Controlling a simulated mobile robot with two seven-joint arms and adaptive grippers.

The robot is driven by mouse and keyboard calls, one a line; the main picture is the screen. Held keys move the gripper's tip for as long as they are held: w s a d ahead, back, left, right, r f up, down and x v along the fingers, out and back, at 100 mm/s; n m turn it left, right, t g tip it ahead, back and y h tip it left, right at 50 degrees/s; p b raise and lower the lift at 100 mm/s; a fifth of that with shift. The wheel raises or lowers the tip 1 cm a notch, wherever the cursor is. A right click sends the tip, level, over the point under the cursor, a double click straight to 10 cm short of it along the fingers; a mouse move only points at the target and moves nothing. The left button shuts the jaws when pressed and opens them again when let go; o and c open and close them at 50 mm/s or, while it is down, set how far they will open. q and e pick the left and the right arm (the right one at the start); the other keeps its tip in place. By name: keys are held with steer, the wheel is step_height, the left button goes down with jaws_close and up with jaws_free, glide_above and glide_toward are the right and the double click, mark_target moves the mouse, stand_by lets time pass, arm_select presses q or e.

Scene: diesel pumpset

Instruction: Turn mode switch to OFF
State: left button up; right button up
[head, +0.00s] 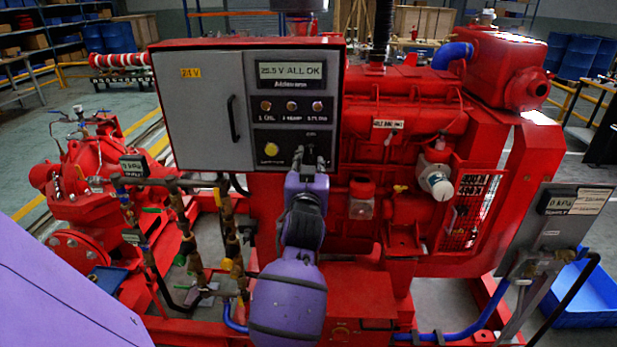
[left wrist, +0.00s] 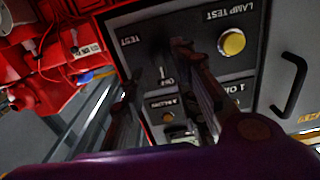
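The mode switch is mostly hidden behind my left gripper (head: 312,160) in the head view, low on the right of the control box front. In the left wrist view, which is turned upside down, a dark knob shape (left wrist: 160,47) shows on the black panel (left wrist: 205,50) between labels reading TEST and what looks like OFF. My left gripper (left wrist: 154,68) has its two fingers apart, with panel face visible between them. The fingertips are close to the switch; I cannot tell whether they touch it. The knob's pointing direction is too dark to read. My right gripper is not in view.
A yellow lamp test button (head: 271,149) sits left of the gripper. Indicator lamps (head: 291,106) and a display (head: 290,71) reading ALL OK are above. A black door handle (head: 233,118) is further left. Red engine parts (head: 420,110) crowd the right side.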

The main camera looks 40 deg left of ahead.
arm_select(q)
steer(key=v, duration=0.8)
steer(key=shift+f, duration=0.1)
stand_by(1.1)
